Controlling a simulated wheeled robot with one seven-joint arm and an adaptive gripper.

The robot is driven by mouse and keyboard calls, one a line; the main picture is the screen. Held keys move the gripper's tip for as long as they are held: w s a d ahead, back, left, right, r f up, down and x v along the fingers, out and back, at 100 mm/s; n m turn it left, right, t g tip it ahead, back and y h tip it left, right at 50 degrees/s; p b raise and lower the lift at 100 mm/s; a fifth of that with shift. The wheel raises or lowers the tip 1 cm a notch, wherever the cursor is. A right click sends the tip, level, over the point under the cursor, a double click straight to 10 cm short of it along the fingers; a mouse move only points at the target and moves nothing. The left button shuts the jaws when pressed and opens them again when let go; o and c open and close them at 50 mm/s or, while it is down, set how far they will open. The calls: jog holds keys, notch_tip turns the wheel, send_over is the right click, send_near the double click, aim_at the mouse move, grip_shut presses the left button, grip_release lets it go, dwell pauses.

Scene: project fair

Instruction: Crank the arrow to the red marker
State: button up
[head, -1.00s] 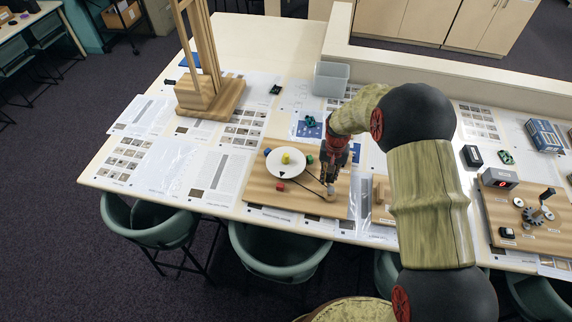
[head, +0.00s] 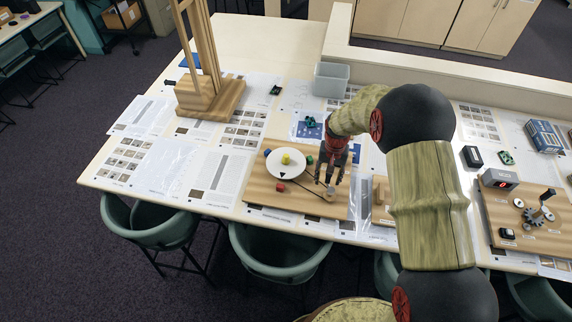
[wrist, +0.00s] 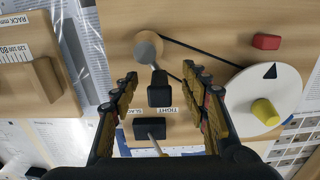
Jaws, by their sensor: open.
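The white disc (head: 277,166) on the wooden board has a yellow knob (head: 286,159) and a black arrow (head: 283,175). The arrow is on the disc's side facing the red marker (head: 281,187); a small gap separates disc and marker in the wrist view (wrist: 266,41). A black belt runs from the disc to a small wooden pulley (wrist: 147,47) with a grey crank arm (wrist: 150,52) and black crank handle (wrist: 160,95). My gripper (wrist: 160,110) is open, its fingers on either side of the crank handle, with visible gaps. In the head view my gripper (head: 330,181) is over the pulley.
A black block with a metal lever (wrist: 165,130) sits by the SLACK and TIGHT labels, also between my fingers in the wrist view. A blue marker (head: 267,152) and green marker (head: 309,159) flank the disc. A wooden rack piece (wrist: 45,80) is at left in the wrist view.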

jog(key=shift+r+p, duration=2.1)
jog(key=shift+r, duration=1.95)
jog(key=s+d+r+t+b, duration=0.1)
jog(key=s+r+b, duration=0.3)
jog(key=s, duration=0.6)
jog(key=s+d+r+n+t+b, duration=0.1)
jog(key=s+r+b, duration=0.3)
jog(key=s+b, duration=0.5)
jog(key=s+d+r+n+t+b, duration=0.1)
jog(key=s+d+r+t+b, duration=0.1)
jog(key=s+b, duration=0.4)
jog(key=s+r+t, duration=0.1)
jog(key=s, duration=0.4)
jog(key=shift+s+d+r+t, duration=0.3)
jog(key=shift+d+r, duration=0.05)
jog(key=shift+r, duration=0.05)
jog(key=shift+c, duration=1.1)
